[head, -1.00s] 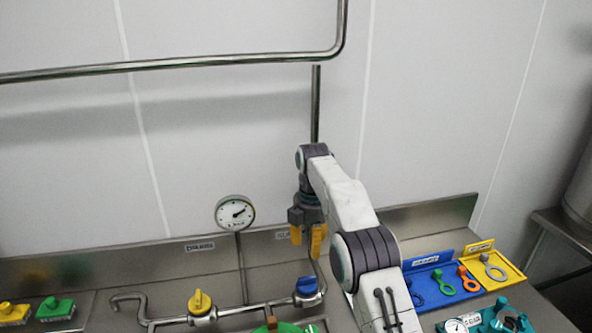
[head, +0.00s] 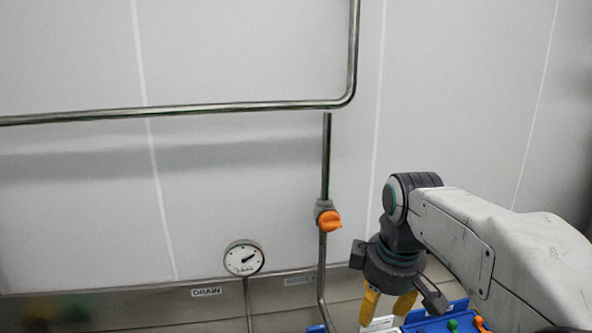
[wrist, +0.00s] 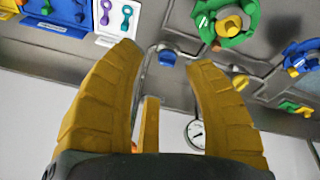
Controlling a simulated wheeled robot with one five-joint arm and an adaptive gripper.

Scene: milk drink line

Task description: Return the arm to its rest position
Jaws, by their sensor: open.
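My gripper (head: 388,312) hangs at the lower right of the head view, below the dark wrist joint, with its yellow fingers pointing down. In the wrist view the fingers (wrist: 166,58) stand wide apart with nothing between them. The fingers are clear of the wall pipe. My white arm link reaches in from the right edge and hides part of the bench and wall.
An orange valve (head: 329,220) sits on the vertical pipe left of my gripper. A round gauge (head: 243,258) stands by the DRAIN label (head: 206,292). A blue tray (head: 440,319) lies below my gripper. The wrist view shows a green fitting (wrist: 237,37) and blue valve (wrist: 167,58).

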